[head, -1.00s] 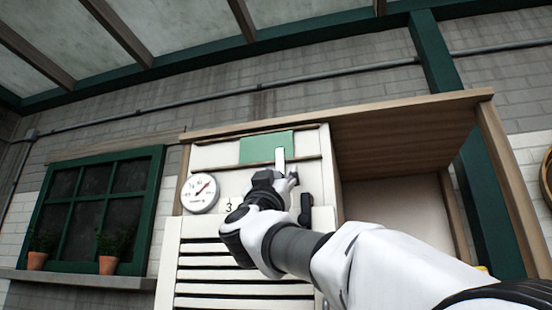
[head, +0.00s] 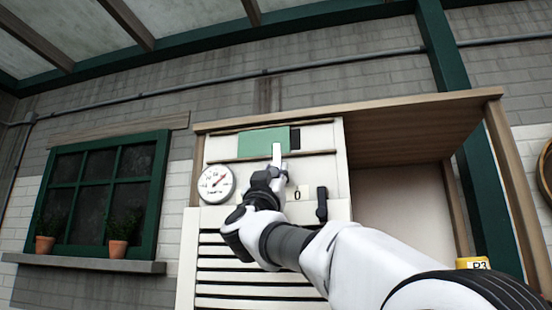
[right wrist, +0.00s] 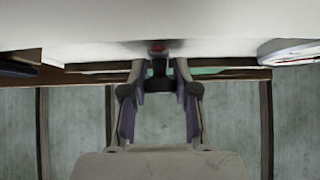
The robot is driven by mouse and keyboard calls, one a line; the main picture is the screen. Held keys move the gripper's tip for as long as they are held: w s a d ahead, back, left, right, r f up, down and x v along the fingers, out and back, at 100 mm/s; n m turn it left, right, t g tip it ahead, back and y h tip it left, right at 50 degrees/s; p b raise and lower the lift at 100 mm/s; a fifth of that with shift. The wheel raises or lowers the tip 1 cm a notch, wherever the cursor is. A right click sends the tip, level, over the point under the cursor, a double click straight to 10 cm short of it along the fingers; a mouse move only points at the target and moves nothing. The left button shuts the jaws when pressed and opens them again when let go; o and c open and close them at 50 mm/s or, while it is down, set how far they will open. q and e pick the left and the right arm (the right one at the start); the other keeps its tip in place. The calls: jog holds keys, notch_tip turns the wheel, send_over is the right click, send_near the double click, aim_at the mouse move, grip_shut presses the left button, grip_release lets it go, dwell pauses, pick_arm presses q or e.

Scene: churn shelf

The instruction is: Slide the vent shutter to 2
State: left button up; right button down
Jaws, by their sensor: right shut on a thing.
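The vent shutter (head: 263,142) is a green plate in a slot near the top of a cream panel (head: 326,165). A dark opening shows at its right end. A pale upright tab (head: 277,154) stands at the shutter's lower edge, just above my right gripper (head: 275,172). My right gripper is shut on a handle there, which its fingers mostly hide. In the right wrist view its fingers (right wrist: 159,72) close around a dark piece with a red spot. A number 0 (head: 297,195) shows right of the gripper; other scale marks are hidden. My left gripper is out of view.
A round dial gauge (head: 216,184) is on the panel to the left, and a black lever (head: 321,204) to the right. Louvres (head: 248,288) lie below. A wooden shelf (head: 420,112) juts out at right, with a yellow object (head: 472,263) below.

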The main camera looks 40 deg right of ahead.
jog(key=shift+t, duration=0.3)
jog(key=w+a, duration=0.1)
jog(key=w, duration=0.1)
jog(key=w+a+p, duration=0.1)
jog(key=w+a, duration=0.1)
jog(key=shift+w+a+r, duration=0.1)
jog(key=shift+a, duration=0.2)
jog(key=shift+s+d, duration=0.35)
jog(key=shift+s, duration=0.2)
jog(key=shift+s+d, duration=0.35)
jog(key=shift+s, duration=0.2)
jog(key=c, duration=1.2)
grip_release()
jog(key=shift+s+d+r, duration=0.1)
jog(key=shift+s, duration=0.05)
jog(key=o, duration=0.3)
jog(key=shift+w+a, duration=0.5)
jog(key=shift+a, duration=0.1)
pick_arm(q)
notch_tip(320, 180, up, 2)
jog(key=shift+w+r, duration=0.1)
pick_arm(e)
jog(key=v, duration=0.7)
jog(key=shift+f, duration=0.3)
